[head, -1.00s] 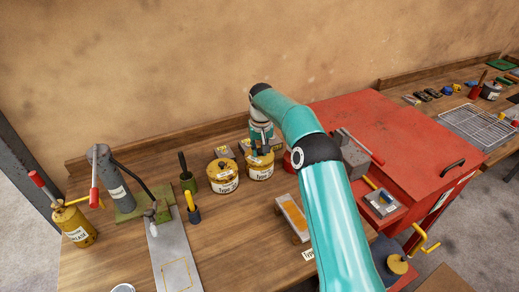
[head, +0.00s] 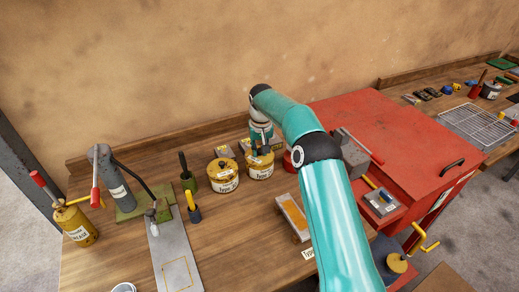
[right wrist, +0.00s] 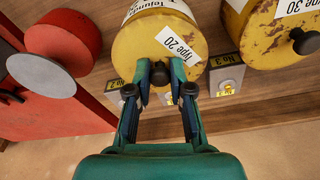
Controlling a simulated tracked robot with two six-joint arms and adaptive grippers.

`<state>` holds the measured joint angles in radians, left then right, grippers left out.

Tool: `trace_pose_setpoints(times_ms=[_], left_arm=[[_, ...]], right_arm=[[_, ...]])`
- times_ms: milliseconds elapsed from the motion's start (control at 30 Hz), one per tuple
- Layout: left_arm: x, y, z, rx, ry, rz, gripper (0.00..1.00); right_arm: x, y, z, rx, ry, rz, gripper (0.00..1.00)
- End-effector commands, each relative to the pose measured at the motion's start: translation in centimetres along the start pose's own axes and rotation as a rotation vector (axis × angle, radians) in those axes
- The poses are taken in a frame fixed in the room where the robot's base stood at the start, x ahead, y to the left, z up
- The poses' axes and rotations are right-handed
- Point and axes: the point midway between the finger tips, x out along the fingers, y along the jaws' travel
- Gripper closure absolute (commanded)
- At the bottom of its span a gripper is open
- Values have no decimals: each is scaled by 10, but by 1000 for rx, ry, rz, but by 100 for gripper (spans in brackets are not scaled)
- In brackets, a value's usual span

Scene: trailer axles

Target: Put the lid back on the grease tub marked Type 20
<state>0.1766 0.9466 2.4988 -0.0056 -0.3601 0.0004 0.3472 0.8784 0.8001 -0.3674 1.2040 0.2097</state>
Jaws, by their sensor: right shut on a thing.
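The Type 20 grease tub (head: 260,165) stands on the wooden bench beside the Type 30 tub (head: 223,176). In the right wrist view, the Type 20 tub's yellow lid (right wrist: 208,28) is over its mouth; I cannot tell whether it is fully seated. My right gripper (head: 262,148) reaches over this tub from above. My left gripper is not in view.
A red round container (right wrist: 62,42) is beside the Type 20 tub. A red cabinet (head: 375,125) is at right.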

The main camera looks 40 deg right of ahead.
Motion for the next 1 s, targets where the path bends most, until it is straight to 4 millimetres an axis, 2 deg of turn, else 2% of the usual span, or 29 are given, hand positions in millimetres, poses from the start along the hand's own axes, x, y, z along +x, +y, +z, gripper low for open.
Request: trace_pose_setpoints(times_ms=[200,233,400,633,767,800,1000], left_arm=[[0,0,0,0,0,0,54],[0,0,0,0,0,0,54],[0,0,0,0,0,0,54],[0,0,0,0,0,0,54],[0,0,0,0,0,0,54],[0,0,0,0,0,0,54],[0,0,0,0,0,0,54]], right_arm=[[0,0,0,0,1,0,100],[0,0,0,0,1,0,78],[0,0,0,0,1,0,50],[0,0,0,0,0,0,48],[0,0,0,0,0,0,27],[0,0,0,0,0,0,25],[0,0,0,0,0,0,25]])
